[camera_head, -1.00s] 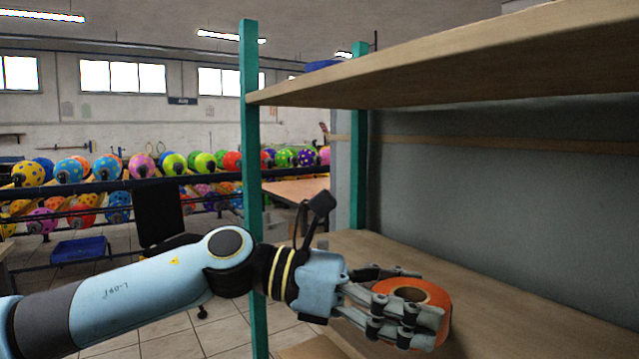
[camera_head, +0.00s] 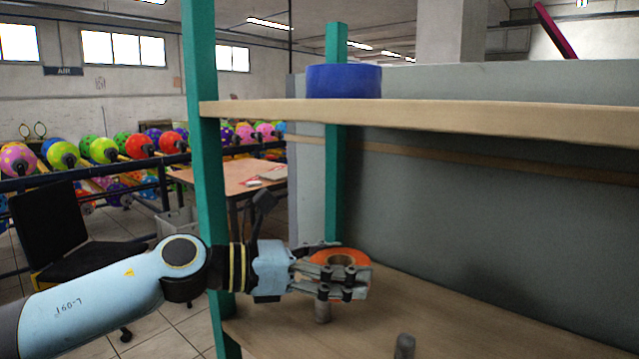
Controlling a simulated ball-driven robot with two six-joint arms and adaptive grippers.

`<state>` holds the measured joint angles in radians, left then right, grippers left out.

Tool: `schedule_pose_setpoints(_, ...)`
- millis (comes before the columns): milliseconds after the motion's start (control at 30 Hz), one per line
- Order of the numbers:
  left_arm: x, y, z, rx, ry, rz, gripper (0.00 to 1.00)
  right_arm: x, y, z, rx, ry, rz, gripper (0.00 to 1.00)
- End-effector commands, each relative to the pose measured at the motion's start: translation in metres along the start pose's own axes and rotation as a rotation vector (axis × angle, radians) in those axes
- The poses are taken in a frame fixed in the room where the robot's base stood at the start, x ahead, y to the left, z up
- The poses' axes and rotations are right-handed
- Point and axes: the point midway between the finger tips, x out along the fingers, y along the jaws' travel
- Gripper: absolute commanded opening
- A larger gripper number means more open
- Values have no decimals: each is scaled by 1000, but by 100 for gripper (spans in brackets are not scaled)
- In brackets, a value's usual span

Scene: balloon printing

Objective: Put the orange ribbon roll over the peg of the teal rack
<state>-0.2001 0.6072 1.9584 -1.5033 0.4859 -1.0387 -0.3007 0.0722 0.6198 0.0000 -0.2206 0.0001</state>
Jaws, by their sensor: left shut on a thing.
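The orange ribbon roll (camera_head: 322,257) is held level, hole facing up, by my left gripper (camera_head: 350,281), whose fingers are shut on it. The roll is above the lower wooden shelf of the teal rack (camera_head: 203,150). A second grey peg (camera_head: 404,346) stands nearer, to the right, bare. My right gripper is not in view.
The upper shelf (camera_head: 450,116) hangs over the roll and carries a blue roll (camera_head: 344,81). The rack's front teal post is close beside my left wrist. A grey panel (camera_head: 450,220) closes the back. The lower shelf (camera_head: 480,330) is clear on the right.

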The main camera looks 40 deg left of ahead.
Motion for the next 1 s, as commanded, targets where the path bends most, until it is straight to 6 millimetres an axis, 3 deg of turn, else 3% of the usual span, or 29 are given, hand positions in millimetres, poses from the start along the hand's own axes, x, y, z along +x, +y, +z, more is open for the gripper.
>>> schedule_pose_setpoints(33,-4,9,21,-10,1,43,41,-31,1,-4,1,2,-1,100)
schedule_pose_setpoints(100,-6,21,27,-17,4,98,41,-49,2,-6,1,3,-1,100)
schedule_pose_setpoints(300,-13,42,34,-27,13,204,41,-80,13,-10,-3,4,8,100)
schedule_pose_setpoints(600,-14,47,25,-28,16,232,41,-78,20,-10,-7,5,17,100)
schedule_pose_setpoints(1000,-11,47,2,-28,15,230,41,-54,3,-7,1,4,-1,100)
